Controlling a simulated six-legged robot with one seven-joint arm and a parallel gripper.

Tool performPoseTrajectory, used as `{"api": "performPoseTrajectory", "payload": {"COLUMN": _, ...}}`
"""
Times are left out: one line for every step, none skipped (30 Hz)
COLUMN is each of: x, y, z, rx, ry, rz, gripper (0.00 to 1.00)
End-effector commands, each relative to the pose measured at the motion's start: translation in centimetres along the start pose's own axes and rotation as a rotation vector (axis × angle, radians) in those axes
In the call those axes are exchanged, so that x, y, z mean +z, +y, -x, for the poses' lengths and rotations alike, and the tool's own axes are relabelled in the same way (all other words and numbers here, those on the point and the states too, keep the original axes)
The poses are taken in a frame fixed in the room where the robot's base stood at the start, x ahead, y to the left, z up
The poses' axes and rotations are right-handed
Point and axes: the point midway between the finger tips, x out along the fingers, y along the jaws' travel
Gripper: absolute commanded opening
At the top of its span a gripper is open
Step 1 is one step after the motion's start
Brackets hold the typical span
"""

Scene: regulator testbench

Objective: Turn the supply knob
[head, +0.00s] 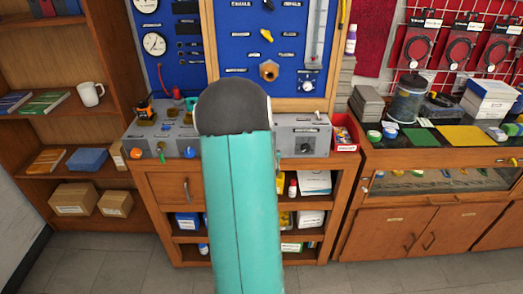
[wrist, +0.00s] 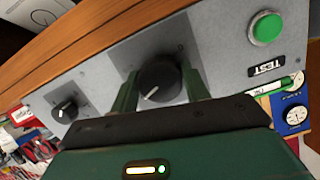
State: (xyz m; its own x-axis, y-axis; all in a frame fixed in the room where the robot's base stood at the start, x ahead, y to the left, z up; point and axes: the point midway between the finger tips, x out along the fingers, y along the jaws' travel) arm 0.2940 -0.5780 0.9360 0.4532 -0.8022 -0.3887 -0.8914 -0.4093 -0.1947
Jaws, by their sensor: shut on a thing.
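In the wrist view, a round black knob (wrist: 160,76) with a white pointer line stands on a grey panel (wrist: 220,50). The pointer aims to the lower left of that picture. My gripper (wrist: 160,88) has one green finger on each side of the knob and is shut on it. No supply label is readable on this knob. In the head view my teal arm covers the middle of the grey console (head: 165,135), hiding the gripper and the held knob.
Beside the held knob are a smaller black knob (wrist: 66,110), a green button (wrist: 266,28) and a TEST label (wrist: 266,67). A blue pegboard (head: 240,50) with gauges rises behind the console. A red bin (head: 345,133) stands at its right end.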

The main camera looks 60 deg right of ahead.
Motion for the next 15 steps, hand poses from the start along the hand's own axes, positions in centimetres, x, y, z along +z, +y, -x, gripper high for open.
{"api": "performPoseTrajectory", "payload": {"x": -0.08, "y": 0.11, "z": 0.01, "rx": -0.008, "ry": 0.002, "rz": -0.044, "gripper": 0.24}}
{"api": "performPoseTrajectory", "payload": {"x": -0.09, "y": 0.15, "z": 0.01, "rx": -0.013, "ry": 0.002, "rz": -0.071, "gripper": 0.24}}
{"api": "performPoseTrajectory", "payload": {"x": -0.1, "y": 0.14, "z": 0.01, "rx": -0.021, "ry": 0.002, "rz": -0.109, "gripper": 0.24}}
{"api": "performPoseTrajectory", "payload": {"x": -0.09, "y": 0.11, "z": 0.01, "rx": -0.027, "ry": 0.002, "rz": -0.137, "gripper": 0.24}}
{"api": "performPoseTrajectory", "payload": {"x": -0.09, "y": 0.16, "z": 0.01, "rx": -0.032, "ry": 0.002, "rz": -0.164, "gripper": 0.24}}
{"api": "performPoseTrajectory", "payload": {"x": -0.08, "y": 0.12, "z": 0.01, "rx": -0.04, "ry": 0.002, "rz": -0.201, "gripper": 0.24}}
{"api": "performPoseTrajectory", "payload": {"x": -0.07, "y": 0.15, "z": 0.01, "rx": -0.045, "ry": 0.002, "rz": -0.23, "gripper": 0.24}}
{"api": "performPoseTrajectory", "payload": {"x": -0.07, "y": 0.16, "z": 0.01, "rx": -0.051, "ry": 0.002, "rz": -0.258, "gripper": 0.24}}
{"api": "performPoseTrajectory", "payload": {"x": -0.06, "y": 0.12, "z": 0.0, "rx": -0.06, "ry": 0.002, "rz": -0.294, "gripper": 0.24}}
{"api": "performPoseTrajectory", "payload": {"x": -0.06, "y": 0.14, "z": 0.0, "rx": -0.065, "ry": 0.002, "rz": -0.323, "gripper": 0.24}}
{"api": "performPoseTrajectory", "payload": {"x": -0.07, "y": 0.14, "z": 0.0, "rx": -0.071, "ry": 0.002, "rz": -0.351, "gripper": 0.24}}
{"api": "performPoseTrajectory", "payload": {"x": -0.05, "y": 0.14, "z": 0.0, "rx": -0.078, "ry": 0.002, "rz": -0.387, "gripper": 0.24}}
{"api": "performPoseTrajectory", "payload": {"x": -0.03, "y": 0.13, "z": 0.0, "rx": -0.084, "ry": 0.001, "rz": -0.415, "gripper": 0.24}}
{"api": "performPoseTrajectory", "payload": {"x": -0.02, "y": 0.13, "z": -0.01, "rx": -0.09, "ry": 0.001, "rz": -0.443, "gripper": 0.24}}
{"api": "performPoseTrajectory", "payload": {"x": -0.03, "y": 0.15, "z": -0.01, "rx": -0.097, "ry": 0.002, "rz": -0.481, "gripper": 0.24}}
